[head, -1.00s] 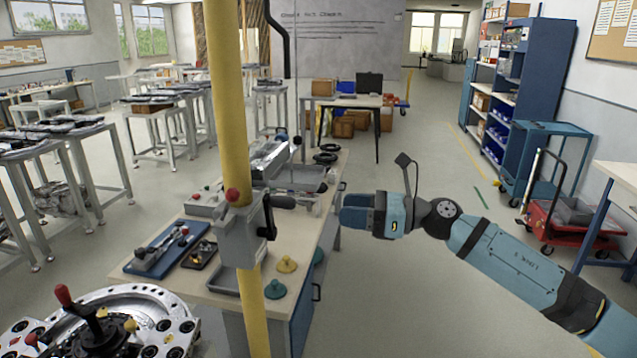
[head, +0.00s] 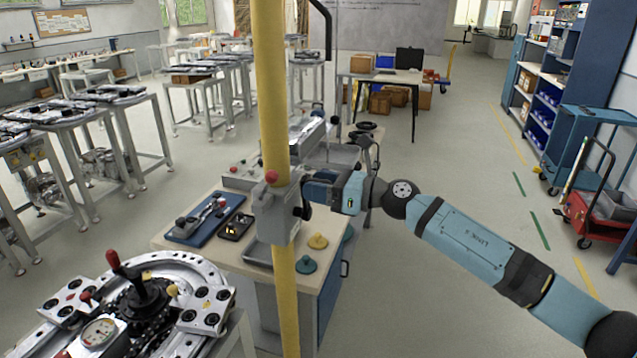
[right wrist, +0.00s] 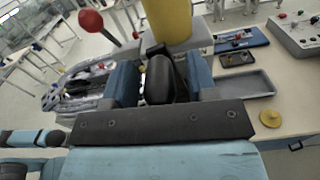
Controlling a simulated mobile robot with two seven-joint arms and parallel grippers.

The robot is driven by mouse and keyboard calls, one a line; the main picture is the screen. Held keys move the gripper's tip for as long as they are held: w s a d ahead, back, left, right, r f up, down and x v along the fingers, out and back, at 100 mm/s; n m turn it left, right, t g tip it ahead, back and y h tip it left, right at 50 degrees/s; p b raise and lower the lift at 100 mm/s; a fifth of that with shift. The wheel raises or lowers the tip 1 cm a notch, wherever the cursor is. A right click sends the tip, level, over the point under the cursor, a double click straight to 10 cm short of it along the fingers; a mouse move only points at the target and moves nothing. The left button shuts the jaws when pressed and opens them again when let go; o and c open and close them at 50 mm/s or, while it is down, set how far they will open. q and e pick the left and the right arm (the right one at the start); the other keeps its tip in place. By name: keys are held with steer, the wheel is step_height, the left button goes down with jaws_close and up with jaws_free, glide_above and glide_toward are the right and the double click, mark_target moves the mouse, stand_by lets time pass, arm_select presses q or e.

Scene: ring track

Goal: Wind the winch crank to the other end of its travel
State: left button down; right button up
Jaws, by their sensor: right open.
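The winch is a grey box (head: 275,217) on a yellow post (head: 275,110), with a red ball knob (head: 271,177) near its top. The knob also shows at the upper left of the right wrist view (right wrist: 91,21). My right gripper (head: 316,187) is at the right side of the box and hides most of the crank in the head view. In the right wrist view, the crank's black grip (right wrist: 160,80) lies between the two blue fingers of my open right gripper (right wrist: 163,84). Whether either finger touches it I cannot tell. My left gripper is not in the head view.
A workbench (head: 205,255) stands behind the post, with a blue tray (head: 187,228), a grey tray (head: 258,252) and a yellow knob (head: 318,241). A round machine with a red-tipped lever (head: 113,259) is at lower left.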

steer(key=shift+c, duration=0.2)
jaws_close()
steer(key=shift+f, duration=0.1)
